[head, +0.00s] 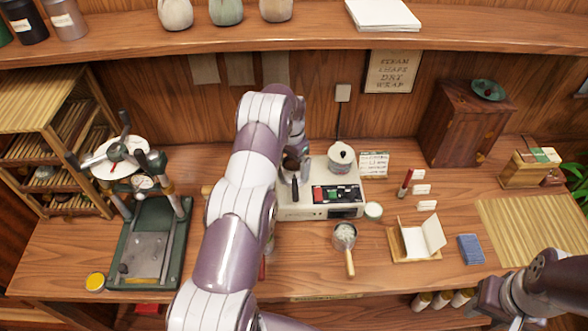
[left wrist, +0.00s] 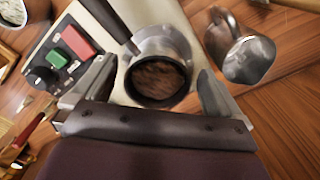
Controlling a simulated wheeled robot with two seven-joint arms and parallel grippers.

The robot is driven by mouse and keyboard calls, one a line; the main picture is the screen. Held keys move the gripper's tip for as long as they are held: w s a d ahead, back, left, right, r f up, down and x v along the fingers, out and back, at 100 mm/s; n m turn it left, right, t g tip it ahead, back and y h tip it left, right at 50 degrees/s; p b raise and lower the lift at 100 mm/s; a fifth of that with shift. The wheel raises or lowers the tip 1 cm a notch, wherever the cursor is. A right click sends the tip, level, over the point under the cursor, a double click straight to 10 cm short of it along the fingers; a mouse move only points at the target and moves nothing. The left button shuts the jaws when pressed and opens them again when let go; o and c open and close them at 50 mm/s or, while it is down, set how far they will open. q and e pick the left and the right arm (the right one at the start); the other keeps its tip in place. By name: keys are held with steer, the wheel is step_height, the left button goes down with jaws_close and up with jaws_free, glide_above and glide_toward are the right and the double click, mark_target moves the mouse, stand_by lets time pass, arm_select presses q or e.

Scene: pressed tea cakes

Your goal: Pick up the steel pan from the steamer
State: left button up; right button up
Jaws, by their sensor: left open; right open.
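The steel pan (left wrist: 160,68) shows in the left wrist view, round and steel-rimmed, with brown loose material inside and a dark handle running to the upper left. My left gripper (left wrist: 150,88) is open, with one finger on each side of the pan. I cannot tell whether the fingers touch it. In the head view my left gripper (head: 295,178) is over the left part of the cream steamer (head: 300,211), and my arm hides much of the pan. My right gripper (head: 488,301) is open and empty at the lower right.
A green press (head: 183,237) stands at the left. A lidded white pot (head: 342,158) stands on the steamer's right side. A small strainer (head: 344,236) with a wooden handle lies in front. A metal jug (left wrist: 243,52) is close to the pan.

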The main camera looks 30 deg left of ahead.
arm_select(q)
steer(key=shift+s+f, duration=0.15)
steer(key=shift+f, duration=0.55)
steer(key=shift+d, duration=0.1)
steer(key=c, duration=1.1)
steer(key=shift+c, duration=0.2)
